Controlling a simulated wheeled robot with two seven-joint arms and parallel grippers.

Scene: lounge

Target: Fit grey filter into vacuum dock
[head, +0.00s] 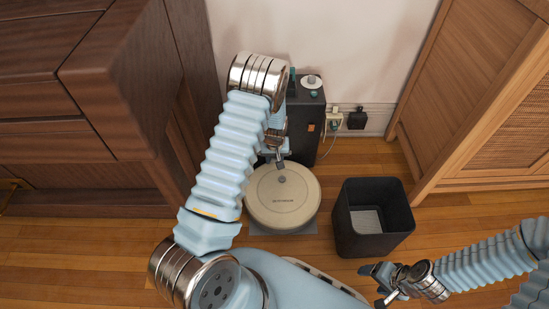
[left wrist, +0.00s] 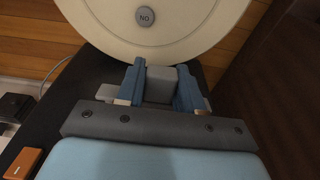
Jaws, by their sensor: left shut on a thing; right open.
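The grey filter (left wrist: 160,85) is a small block held between the two blue fingers of my left gripper (left wrist: 160,88) in the left wrist view. In the head view my left gripper (head: 277,147) points down, in front of the dark vacuum dock (head: 308,125) and over the back edge of the round cream robot vacuum (head: 283,205). My arm hides part of the dock, and I cannot make out the slot. The dock's dark body (left wrist: 85,85) lies behind the fingers in the wrist view. My right gripper (head: 376,285) is open and empty at the lower right.
A black open bin (head: 345,230) stands right of the vacuum. A wall socket with a black plug (head: 357,120) and cord is right of the dock. Wooden cabinets (head: 110,85) flank both sides. Some wooden floor is clear in front of the right cabinet.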

